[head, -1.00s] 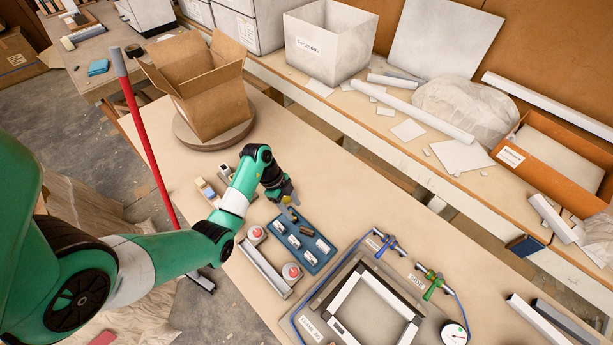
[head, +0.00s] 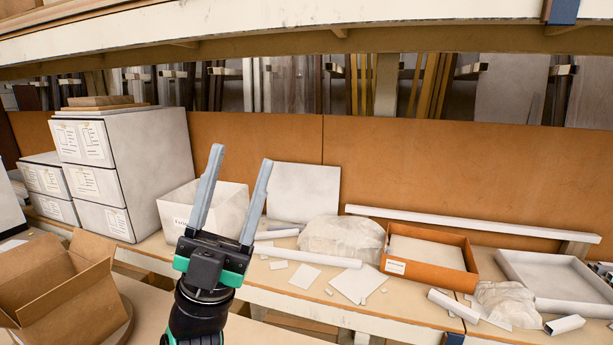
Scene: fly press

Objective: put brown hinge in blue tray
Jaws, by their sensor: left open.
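My left gripper (head: 232,190) is raised in the middle of the head view, pointing up, with its two long grey fingers spread wide apart. Nothing is between the fingers. The blue tray and the brown hinge are not in the head view now. My right gripper does not show.
An open cardboard box (head: 75,295) stands at the lower left. Behind the gripper, a bench holds a white bin (head: 175,212), drawer units (head: 130,165), an orange tray (head: 428,262), a white tray (head: 560,285), wrapped lumps and white offcuts. A shelf edge (head: 300,35) runs overhead.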

